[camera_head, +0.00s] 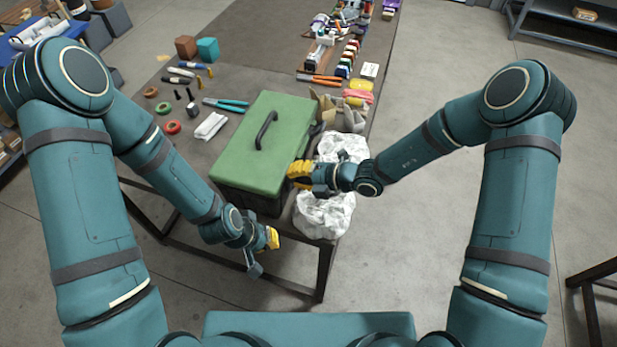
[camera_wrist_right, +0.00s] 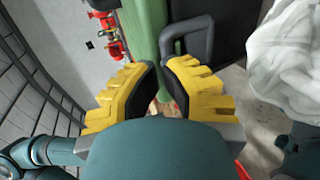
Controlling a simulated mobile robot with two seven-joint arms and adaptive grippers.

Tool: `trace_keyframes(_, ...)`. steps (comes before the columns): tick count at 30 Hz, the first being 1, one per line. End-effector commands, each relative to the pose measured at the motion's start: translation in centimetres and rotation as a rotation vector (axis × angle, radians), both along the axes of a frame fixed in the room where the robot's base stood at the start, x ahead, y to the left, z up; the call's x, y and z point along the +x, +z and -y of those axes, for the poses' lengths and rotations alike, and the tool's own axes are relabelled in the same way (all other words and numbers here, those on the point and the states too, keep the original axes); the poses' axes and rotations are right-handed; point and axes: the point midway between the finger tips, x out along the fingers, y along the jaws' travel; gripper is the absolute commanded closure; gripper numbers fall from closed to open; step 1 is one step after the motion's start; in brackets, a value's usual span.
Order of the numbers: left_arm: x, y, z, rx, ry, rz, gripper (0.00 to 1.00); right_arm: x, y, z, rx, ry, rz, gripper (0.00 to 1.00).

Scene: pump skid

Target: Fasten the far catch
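A toolbox with a green lid (camera_head: 262,140) stands on the dark table, a black handle (camera_head: 266,130) on its top. My right gripper (camera_head: 300,174) is beside the toolbox's right side. In the right wrist view, its two yellow fingers (camera_wrist_right: 163,78) are apart, with nothing seen between the pads. The green lid (camera_wrist_right: 150,28) and the dark body (camera_wrist_right: 222,25) show just beyond them. A dark loop (camera_wrist_right: 184,42), seemingly a catch, is just past the right finger; whether it is fastened I cannot tell. My left gripper (camera_head: 273,238) is in front of the toolbox, its fingers seen edge-on.
Crumpled white material (camera_head: 325,212) lies right of the toolbox, close to my right gripper. Pliers (camera_head: 226,105), tape rings (camera_head: 172,127) and a white cloth (camera_head: 211,126) lie left of it. Several tools and colored items crowd the table's far right. The front table edge is near my left gripper.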

Motion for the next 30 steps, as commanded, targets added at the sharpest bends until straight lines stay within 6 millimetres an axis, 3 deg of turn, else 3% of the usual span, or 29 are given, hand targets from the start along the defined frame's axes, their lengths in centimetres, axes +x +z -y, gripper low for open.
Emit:
trace_keyframes(7, 0.0, -0.2, 0.0, 0.0, 0.0, -0.001, 1.0, 0.0, -0.1, 0.1, 0.001, -0.001, 0.001, 1.0)
trace_keyframes(19, 0.0, 1.4, 0.0, 0.0, 0.0, 0.0, 1.0, 0.0, 1.6, 0.1, 0.002, -0.001, 0.001, 1.0)
trace_keyframes(30, 0.0, 1.3, 0.0, -0.001, -0.001, 0.0, 1.0, 0.0, 1.5, 0.1, 0.002, -0.001, 0.001, 1.0)
